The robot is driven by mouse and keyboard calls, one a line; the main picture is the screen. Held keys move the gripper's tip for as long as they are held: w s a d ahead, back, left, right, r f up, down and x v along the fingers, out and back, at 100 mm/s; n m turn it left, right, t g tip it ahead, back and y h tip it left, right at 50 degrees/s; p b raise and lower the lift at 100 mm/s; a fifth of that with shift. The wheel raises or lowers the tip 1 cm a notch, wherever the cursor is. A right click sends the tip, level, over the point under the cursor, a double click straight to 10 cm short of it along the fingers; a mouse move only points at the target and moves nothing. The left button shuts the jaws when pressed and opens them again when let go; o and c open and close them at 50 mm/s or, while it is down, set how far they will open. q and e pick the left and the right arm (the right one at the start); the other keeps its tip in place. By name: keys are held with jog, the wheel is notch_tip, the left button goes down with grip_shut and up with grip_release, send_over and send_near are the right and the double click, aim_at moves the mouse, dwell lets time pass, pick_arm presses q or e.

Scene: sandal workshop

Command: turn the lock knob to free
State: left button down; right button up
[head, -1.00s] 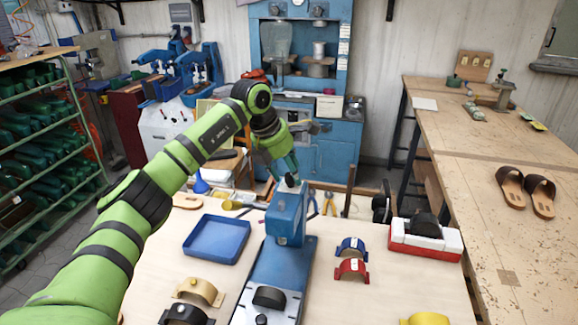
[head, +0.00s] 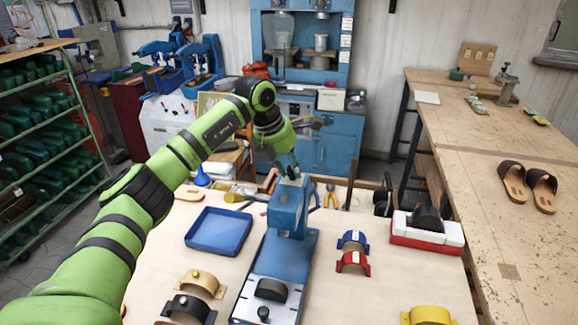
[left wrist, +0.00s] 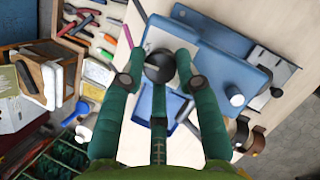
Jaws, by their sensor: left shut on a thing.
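A blue press (head: 290,215) stands on the table in front of me, with a dark half-round form (head: 271,290) on its metal base plate. My left gripper (head: 290,173) is at the top of the press head. In the left wrist view, a dark round knob (left wrist: 158,68) sits on top of the blue head, between the fingers of my left gripper (left wrist: 160,80), which are shut on it. The fingers hide most of the knob in the head view. I cannot read the knob's lock position. My right gripper is out of view.
A blue tray (head: 218,232) lies left of the press. Tan and black arched pieces lie front left. A blue arch (head: 352,241) and a red arch (head: 353,262) lie to the right. A red-and-white box (head: 427,232) stands further right. Tools lie behind the press.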

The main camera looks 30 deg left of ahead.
pick_arm(q)
jog(key=n, duration=0.1)
jog(key=n+y+b, duration=0.1)
jog(key=n, duration=0.1)
jog(key=n+b, duration=0.1)
jog(key=shift+w+d+r+n+t+y, duration=0.1)
jog(key=shift+d+r+n+t+y, duration=0.05)
jog(key=shift+d+n+t+y, duration=0.2)
jog(key=n+y+b, duration=0.1)
jog(key=n, duration=0.1)
jog(key=n+b, duration=0.1)
jog(key=n, duration=0.1)
jog(key=shift+r+n+y, duration=0.1)
jog(key=shift+n+y, duration=0.25)
jog(key=n, duration=0.2)
jog(key=n+g+y+b, duration=0.1)
jog(key=n, duration=0.1)
jog(key=shift+w+d+y+b, duration=0.1)
jog(key=shift+d+y+b, duration=0.05)
jog(key=shift+y+b, duration=0.15)
jog(key=shift+r+n+g+y, duration=0.1)
jog(key=shift+n+g+y, duration=0.4)
jog(key=shift+n, duration=1.4)
jog(key=c, duration=1)
grip_release()
jog(key=shift+o, duration=0.3)
jog(key=shift+w+f, duration=0.1)
jog(key=shift+f, duration=0.1)
